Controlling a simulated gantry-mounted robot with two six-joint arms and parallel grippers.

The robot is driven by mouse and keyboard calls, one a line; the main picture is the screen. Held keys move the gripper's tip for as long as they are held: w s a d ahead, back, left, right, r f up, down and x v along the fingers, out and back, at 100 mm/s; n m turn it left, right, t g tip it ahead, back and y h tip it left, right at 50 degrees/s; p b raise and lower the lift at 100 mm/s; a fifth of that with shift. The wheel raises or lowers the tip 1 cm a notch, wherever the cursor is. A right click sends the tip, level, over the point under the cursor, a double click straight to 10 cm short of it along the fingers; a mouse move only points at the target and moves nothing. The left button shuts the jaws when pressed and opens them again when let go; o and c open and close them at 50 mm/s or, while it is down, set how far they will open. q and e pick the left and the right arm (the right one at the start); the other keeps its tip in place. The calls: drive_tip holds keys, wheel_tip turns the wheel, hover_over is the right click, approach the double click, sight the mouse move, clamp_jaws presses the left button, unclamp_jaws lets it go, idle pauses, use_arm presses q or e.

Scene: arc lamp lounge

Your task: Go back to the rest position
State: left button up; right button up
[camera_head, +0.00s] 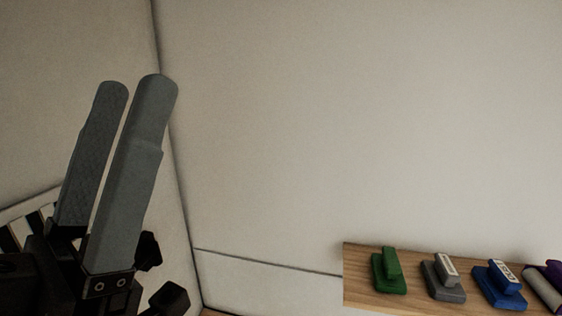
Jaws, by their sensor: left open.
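My left gripper (134,92) is at the left of the head view, with its two grey fingers pointing up. A narrow gap shows between the fingers, and nothing is held in it. The fingers are in front of the pale wall, well apart from the things on the shelf. My right gripper is not in the picture.
A wooden shelf (357,285) is at the lower right. On it stand a green stamp-like block (388,275), a grey one (445,278), a blue one (498,286) and a purple and white item (546,283) cut by the frame edge. The pale wall (350,120) is bare above.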

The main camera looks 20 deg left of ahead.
use_arm(q)
drive_tip(key=w+f+g+y, duration=0.2)
drive_tip(key=w+f, duration=0.1)
drive_tip(key=w, duration=0.1)
wheel_tip(320, 180, up, 14)
drive_tip(key=p, duration=1.3)
drive_tip(key=shift+h+p, duration=0.4)
drive_tip(key=shift+a, duration=0.1)
